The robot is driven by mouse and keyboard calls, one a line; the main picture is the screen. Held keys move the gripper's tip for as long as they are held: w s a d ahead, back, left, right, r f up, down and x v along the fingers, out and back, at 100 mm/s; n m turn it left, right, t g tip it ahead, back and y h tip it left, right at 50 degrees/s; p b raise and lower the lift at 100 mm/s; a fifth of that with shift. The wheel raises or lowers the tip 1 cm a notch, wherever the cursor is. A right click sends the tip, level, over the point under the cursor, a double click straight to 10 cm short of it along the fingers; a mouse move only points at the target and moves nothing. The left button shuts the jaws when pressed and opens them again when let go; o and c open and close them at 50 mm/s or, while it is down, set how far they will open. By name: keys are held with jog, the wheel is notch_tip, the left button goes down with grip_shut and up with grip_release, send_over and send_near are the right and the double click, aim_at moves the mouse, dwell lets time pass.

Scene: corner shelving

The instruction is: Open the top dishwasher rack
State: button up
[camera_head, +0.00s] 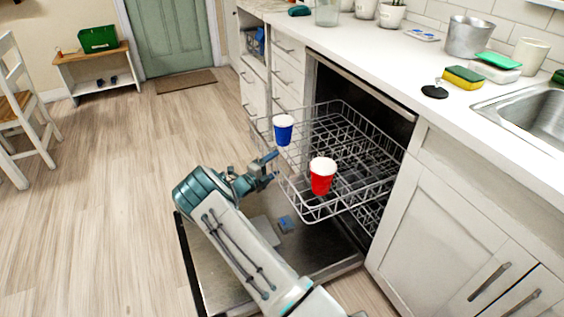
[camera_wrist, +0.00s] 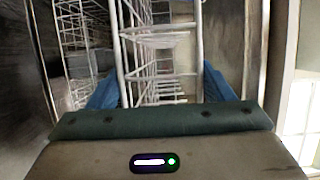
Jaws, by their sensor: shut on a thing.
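The top dishwasher rack (camera_head: 352,200) is a grey wire basket, pulled well out of the dishwasher over its lowered door (camera_head: 222,262). A blue cup (camera_head: 283,130) and a red cup (camera_head: 322,175) stand in it. My gripper (camera_head: 272,168) is at the rack's front left edge, with its fingers on the front wires. In the wrist view the rack wires (camera_wrist: 160,40) pass between the two blue fingertips (camera_wrist: 160,92). The gripper is shut on the rack; the exact contact is partly hidden by the gripper body.
The counter (camera_head: 385,62) runs above the dishwasher, with a sink (camera_head: 525,115) at the right. A closed cabinet (camera_head: 440,220) stands right of the opening. Open wooden floor lies left, with a chair (camera_head: 20,110) and a low bench (camera_head: 95,75) farther off.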

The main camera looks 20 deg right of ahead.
jog(key=shift+w+a+r, duration=0.15)
jog(key=shift+a+r, duration=0.15)
jog(key=shift+r, duration=0.2)
jog(key=o, duration=1.3)
jog(key=shift+r, duration=0.1)
jog(key=shift+f, duration=0.2)
jog(key=shift+f, duration=0.1)
jog(key=shift+s+a, duration=0.2)
jog(key=p+v, duration=0.2)
jog(key=v, duration=1.1)
jog(key=shift+s+a, duration=0.1)
jog(key=shift+a, duration=0.15)
